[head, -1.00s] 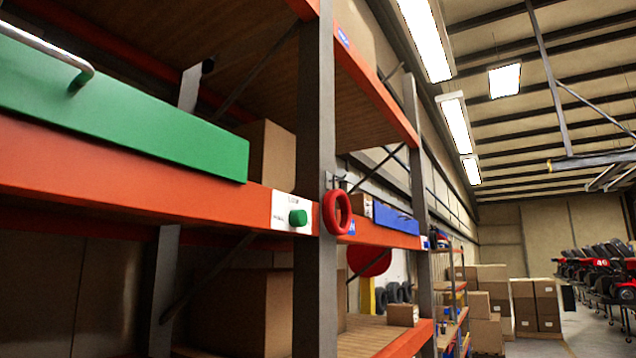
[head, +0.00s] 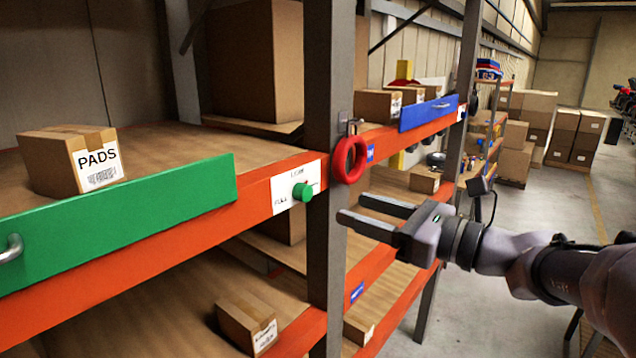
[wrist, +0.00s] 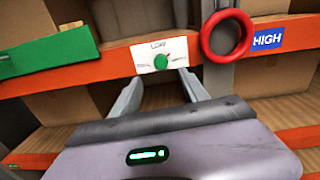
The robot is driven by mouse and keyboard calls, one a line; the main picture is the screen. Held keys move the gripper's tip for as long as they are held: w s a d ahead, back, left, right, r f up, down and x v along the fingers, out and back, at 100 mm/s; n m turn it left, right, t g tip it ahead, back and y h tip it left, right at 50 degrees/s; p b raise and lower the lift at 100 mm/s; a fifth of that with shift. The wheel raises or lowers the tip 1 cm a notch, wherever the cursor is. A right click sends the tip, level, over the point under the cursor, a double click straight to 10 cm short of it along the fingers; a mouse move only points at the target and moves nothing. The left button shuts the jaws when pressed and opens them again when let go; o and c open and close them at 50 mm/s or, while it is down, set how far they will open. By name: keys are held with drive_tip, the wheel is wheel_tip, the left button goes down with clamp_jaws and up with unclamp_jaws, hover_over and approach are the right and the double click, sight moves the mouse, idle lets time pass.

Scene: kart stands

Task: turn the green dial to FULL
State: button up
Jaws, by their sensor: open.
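The green dial (head: 302,192) sits on a white plate (head: 283,196) fixed to the orange shelf beam, just left of the grey upright. The plate reads FULL at the lower left and LOW at the top. In the wrist view the dial (wrist: 161,61) lies ahead of my gripper, beyond and between the fingertips. My gripper (head: 350,208) is open and empty, to the right of the dial in the head view, apart from it. The dial's exact pointer direction is too small to tell.
A red ring (head: 351,160) hangs on the upright (head: 327,240) right beside the dial. A green drawer front (head: 130,215) with a metal handle is at left, and a blue panel (head: 428,113) at right. A PADS box (head: 72,163) stands on the shelf. The aisle floor is open.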

sight(308, 193)
drive_tip(key=p+x, duration=0.2)
drive_tip(key=x, duration=0.8)
drive_tip(key=shift+w+a, duration=0.1)
drive_tip(key=shift+w, duration=0.1)
drive_tip(key=shift+c, duration=0.2)
clamp_jaws()
